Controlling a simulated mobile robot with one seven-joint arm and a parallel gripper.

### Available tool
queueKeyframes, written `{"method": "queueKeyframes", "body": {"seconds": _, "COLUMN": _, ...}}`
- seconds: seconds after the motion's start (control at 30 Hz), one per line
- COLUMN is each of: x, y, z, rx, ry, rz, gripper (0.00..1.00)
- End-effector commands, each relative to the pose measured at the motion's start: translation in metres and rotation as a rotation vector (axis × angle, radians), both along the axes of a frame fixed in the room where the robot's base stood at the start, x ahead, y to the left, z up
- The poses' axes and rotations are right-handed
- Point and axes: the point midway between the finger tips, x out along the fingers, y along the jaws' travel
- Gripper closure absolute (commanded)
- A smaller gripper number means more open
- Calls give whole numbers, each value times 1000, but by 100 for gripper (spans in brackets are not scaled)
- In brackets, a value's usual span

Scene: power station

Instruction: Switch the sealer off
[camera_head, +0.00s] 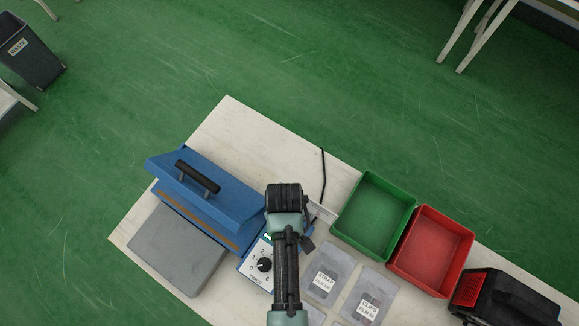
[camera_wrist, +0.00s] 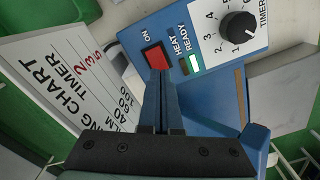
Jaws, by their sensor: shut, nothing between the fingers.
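The blue sealer (camera_head: 215,187) sits on the table with its lid raised and a black handle on the lid. Its control panel shows in the wrist view, with a red switch (camera_wrist: 157,58) beside the word ON. A black timer knob (camera_wrist: 238,26) is to the right. Between them are HEAT and READY indicators; the one by READY (camera_wrist: 195,61) looks pale and bright, the one by HEAT dark. My gripper (camera_wrist: 160,74) is shut and empty, its fingertips at the lower edge of the red switch. I cannot tell whether they touch it. In the head view my arm covers the switch.
A green bin (camera_head: 374,215) and a red bin (camera_head: 432,250) stand right of the sealer. Labelled bags (camera_head: 325,272) lie in front of them. A black device (camera_head: 505,297) is at far right. A printed chart (camera_wrist: 65,75) is left of the switch. The table behind the sealer is clear.

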Motion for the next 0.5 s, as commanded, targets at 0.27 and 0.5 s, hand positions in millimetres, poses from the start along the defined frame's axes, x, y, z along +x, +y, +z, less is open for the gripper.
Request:
{"method": "queueKeyframes", "body": {"seconds": 0.27, "x": 0, "y": 0, "z": 26, "rx": 0, "ry": -1, "rz": 0, "gripper": 100}}
{"method": "queueKeyframes", "body": {"seconds": 0.5, "x": 0, "y": 0, "z": 43, "rx": 0, "ry": -1, "rz": 0, "gripper": 100}}
